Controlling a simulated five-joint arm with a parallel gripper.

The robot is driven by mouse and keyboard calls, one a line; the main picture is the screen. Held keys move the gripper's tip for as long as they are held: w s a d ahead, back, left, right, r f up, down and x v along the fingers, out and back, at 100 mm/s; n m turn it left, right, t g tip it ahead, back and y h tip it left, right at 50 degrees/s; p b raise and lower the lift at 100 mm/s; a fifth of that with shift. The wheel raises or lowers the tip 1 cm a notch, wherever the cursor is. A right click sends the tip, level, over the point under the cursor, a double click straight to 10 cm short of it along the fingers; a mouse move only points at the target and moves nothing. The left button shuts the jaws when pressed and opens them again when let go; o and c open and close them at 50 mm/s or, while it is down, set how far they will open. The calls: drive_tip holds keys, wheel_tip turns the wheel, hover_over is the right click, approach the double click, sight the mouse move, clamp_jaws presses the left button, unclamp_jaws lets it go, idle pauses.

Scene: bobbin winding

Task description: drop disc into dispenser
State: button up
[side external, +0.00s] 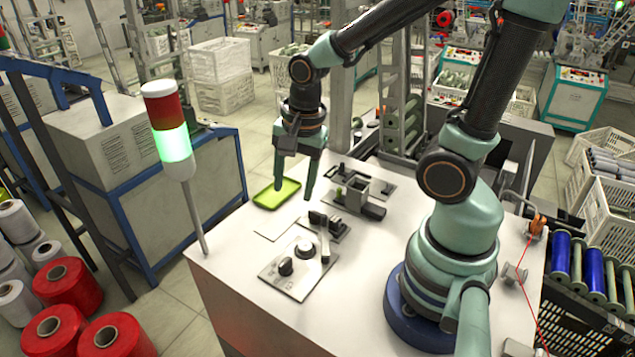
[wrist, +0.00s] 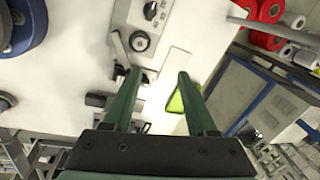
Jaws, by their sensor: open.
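My gripper (side external: 293,192) is open, with its two green fingers pointing down above the white table. No disc can be made out between the fingers in either view. In the wrist view the fingers of my gripper (wrist: 160,75) are spread apart over bare white table. A grey box-like unit (side external: 357,196) on a metal plate stands right of the gripper; it may be the dispenser, but I cannot tell for certain. The tray (wrist: 176,101) is partly hidden by a finger in the wrist view.
A metal plate (side external: 287,281) with black and silver knobs lies nearer the table's front, with a small black fixture (side external: 333,228) behind it. A signal lamp (side external: 167,130), red above and lit green below, stands at the table's left edge.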

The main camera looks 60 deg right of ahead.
sight(305, 246)
drive_tip(key=f+m, duration=0.2)
drive_tip(key=s+f+m+g, duration=0.1)
drive_tip(key=m, duration=0.2)
drive_tip(key=f+m+g, duration=0.1)
drive_tip(key=f+m, duration=0.1)
drive_tip(key=m, duration=0.1)
drive_tip(key=shift+s+d+f, duration=0.1)
drive_tip(key=shift+s+f, duration=0.25)
drive_tip(key=shift+s, duration=0.05)
drive_tip(key=shift+f, duration=3.7)
drive_tip(key=c, duration=0.8)
drive_tip(key=shift+r, duration=2.55)
drive_tip(key=shift+c, duration=0.2)
drive_tip(key=shift+d, duration=0.1)
drive_tip(key=s+d+r, duration=0.2)
drive_tip(key=d+r, duration=0.1)
drive_tip(key=d, duration=0.6)
drive_tip(key=s+d+r, duration=0.2)
drive_tip(key=d+r, duration=0.2)
drive_tip(key=d, duration=0.5)
drive_tip(key=shift+w+f, duration=0.15)
drive_tip(key=shift+f, duration=1)
drive_tip(key=shift+w+f, duration=0.1)
drive_tip(key=shift+f, duration=1)
